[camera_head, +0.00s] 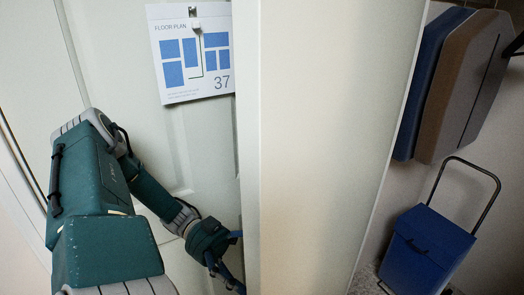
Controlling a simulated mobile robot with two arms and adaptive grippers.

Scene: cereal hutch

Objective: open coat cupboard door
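A tall pale panel (325,150), which looks like the coat cupboard door, stands ajar in the middle of the head view with its narrow edge towards me. The cupboard interior shows to its right. My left arm comes in from the left. Its gripper (231,262) is low at the panel's left side, close to the edge. Its blue fingers are spread apart with nothing seen between them. I cannot tell whether they touch the panel. No handle is visible. My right gripper is not in view.
A pale panelled surface (185,145) with a floor plan sign (192,60) marked 37 lies behind, at left. On the right, a blue wheeled bin or trolley (427,250) stands on the floor below a hanging brown and blue item (462,80).

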